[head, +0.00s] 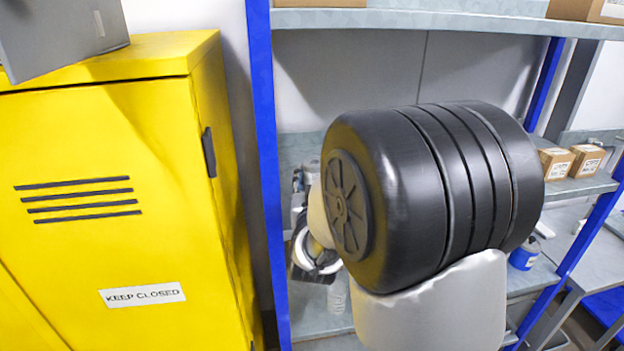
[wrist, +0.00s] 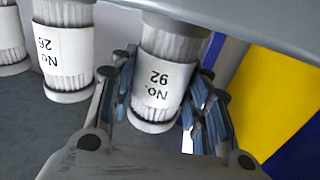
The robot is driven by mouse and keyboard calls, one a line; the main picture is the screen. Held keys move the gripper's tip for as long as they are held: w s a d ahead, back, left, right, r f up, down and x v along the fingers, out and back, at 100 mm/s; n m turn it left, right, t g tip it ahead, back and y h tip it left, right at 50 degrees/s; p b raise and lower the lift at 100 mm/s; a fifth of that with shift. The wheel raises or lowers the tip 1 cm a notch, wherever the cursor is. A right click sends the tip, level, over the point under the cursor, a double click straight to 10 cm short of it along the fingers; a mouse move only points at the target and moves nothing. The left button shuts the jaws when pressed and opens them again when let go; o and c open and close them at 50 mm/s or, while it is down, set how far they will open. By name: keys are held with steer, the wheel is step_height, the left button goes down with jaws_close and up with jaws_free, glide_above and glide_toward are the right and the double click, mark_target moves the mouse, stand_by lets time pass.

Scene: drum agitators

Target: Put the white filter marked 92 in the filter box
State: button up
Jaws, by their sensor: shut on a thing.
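The white filter marked 92 (wrist: 158,85) is in the middle of the wrist view, pleated, with dark end bands and a label that reads upside down. My gripper (wrist: 165,68) is shut on it, one finger on each side. The filter's far end runs up to a grey edge at the top of the picture. My arm hides most of the gripper area in the head view, and I cannot make out the filter there. I cannot pick out the filter box in either view.
A filter marked 26 (wrist: 65,50) stands close left of the held one, with another filter (wrist: 10,40) beyond. In the head view are a yellow cabinet (head: 110,240), a blue shelf post (head: 265,150), small cartons (head: 570,162) and a blue container (head: 524,255).

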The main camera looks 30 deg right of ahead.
steer(key=shift+s, duration=0.1)
steer(key=o, duration=1.2)
steer(key=shift+c, duration=0.2)
steer(key=shift+s+a+r, duration=0.1)
steer(key=shift+s+a, duration=0.05)
steer(key=b+v, duration=0.9)
steer(key=v, duration=0.2)
steer(key=shift+s, duration=0.25)
